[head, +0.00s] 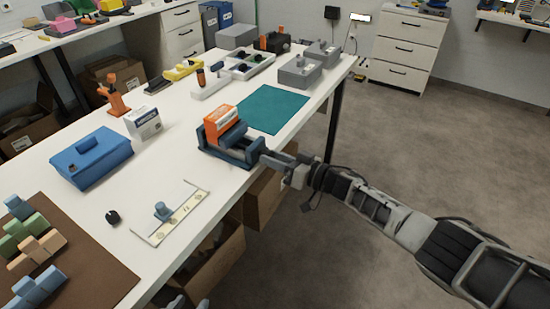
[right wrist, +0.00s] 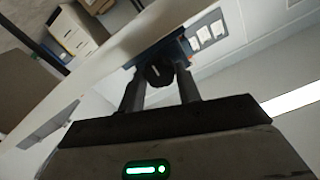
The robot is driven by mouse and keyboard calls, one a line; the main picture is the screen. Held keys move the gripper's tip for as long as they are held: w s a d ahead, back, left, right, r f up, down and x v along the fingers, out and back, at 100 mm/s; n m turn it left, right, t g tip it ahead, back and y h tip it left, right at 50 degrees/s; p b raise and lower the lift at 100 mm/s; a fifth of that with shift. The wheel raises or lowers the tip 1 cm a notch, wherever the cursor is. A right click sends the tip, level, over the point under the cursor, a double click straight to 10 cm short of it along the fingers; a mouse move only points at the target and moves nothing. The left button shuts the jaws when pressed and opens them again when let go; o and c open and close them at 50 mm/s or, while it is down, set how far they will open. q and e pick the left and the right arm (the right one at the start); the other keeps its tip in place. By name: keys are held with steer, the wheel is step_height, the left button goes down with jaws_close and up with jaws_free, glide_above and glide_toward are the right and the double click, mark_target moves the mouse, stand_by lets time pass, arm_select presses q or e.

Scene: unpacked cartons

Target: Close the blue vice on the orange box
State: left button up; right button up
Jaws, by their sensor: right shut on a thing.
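The blue vice (head: 232,152) stands at the table's front edge; part of it shows upside down in the right wrist view (right wrist: 150,57). The orange box (head: 221,120), with a white label, stands upright between its jaws. I cannot tell whether both jaws touch it. My right gripper (head: 274,160) reaches in from the right at the vice's near end. In the right wrist view, its two fingers (right wrist: 160,80) are shut on the vice's dark round handle (right wrist: 157,74). My left gripper is not in view.
A teal mat (head: 270,109) lies behind the vice. A white box (head: 143,123) and a blue toolbox (head: 91,157) stand to the left. A white-framed plate (head: 172,217) lies nearer. Cardboard cartons (head: 215,262) stand below the edge. The floor at right is clear.

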steer(key=shift+f+m, duration=0.1)
steer(key=shift+m, duration=0.6)
steer(key=o, duration=1)
steer(key=shift+c, duration=0.2)
steer(key=p+v, duration=0.2)
steer(key=v, duration=1.4)
